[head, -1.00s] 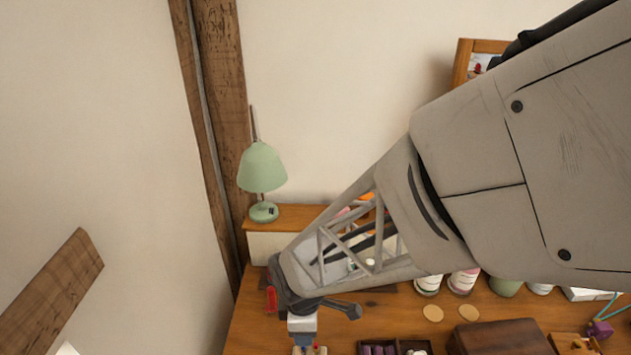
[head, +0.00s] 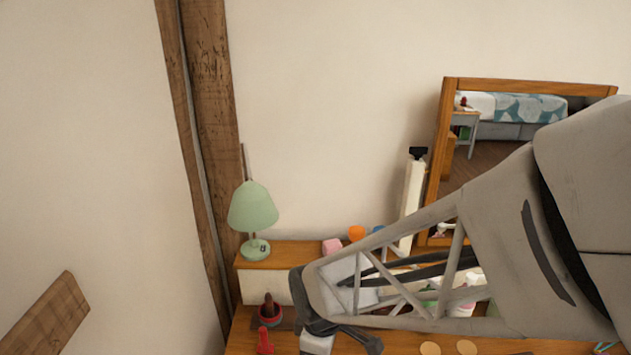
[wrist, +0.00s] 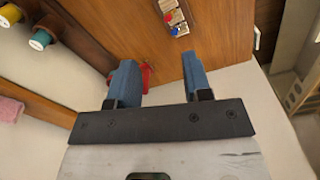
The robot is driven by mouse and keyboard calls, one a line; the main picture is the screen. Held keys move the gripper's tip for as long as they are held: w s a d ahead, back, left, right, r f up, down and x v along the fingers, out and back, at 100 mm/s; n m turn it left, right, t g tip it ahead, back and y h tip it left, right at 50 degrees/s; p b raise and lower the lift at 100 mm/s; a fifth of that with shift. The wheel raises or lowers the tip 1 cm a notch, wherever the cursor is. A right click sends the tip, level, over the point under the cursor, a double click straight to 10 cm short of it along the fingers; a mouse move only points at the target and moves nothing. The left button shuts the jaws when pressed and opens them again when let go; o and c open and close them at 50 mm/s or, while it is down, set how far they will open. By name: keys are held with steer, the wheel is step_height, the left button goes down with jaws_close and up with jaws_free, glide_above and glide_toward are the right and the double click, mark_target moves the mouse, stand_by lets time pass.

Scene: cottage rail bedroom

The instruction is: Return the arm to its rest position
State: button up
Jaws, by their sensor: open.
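My gripper (wrist: 160,78) shows in the wrist view as two blue fingers held apart, with nothing between their tips. The wooden desk top (wrist: 135,30) lies beyond the fingers, and a red object (wrist: 146,76) on it shows just beside the left finger. In the head view my arm reaches in from the right and slopes down to the left. Its wrist end is at the bottom edge above the desk, and the fingers are cut off there.
A green lamp (head: 253,208) stands on a raised wooden shelf (head: 285,252) at the left. A framed mirror (head: 510,115) stands behind my arm. A dark red holder (head: 270,312) is left of my wrist. A small wooden piece with coloured pegs (wrist: 173,17) lies on the desk.

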steer(key=s+d+r+m+t, duration=0.1)
steer(key=s+d+r+m, duration=0.3)
steer(key=d+r+m, duration=0.3)
steer(key=s+d+r+m+t, duration=0.1)
steer(key=s+d+r+m, duration=0.3)
steer(key=d+r+m, duration=0.3)
steer(key=d+r, duration=0.3)
steer(key=r, duration=0.1)
steer(key=shift+s+d+m, duration=0.15)
steer(key=shift+d+m, duration=0.15)
steer(key=shift+m, duration=0.1)
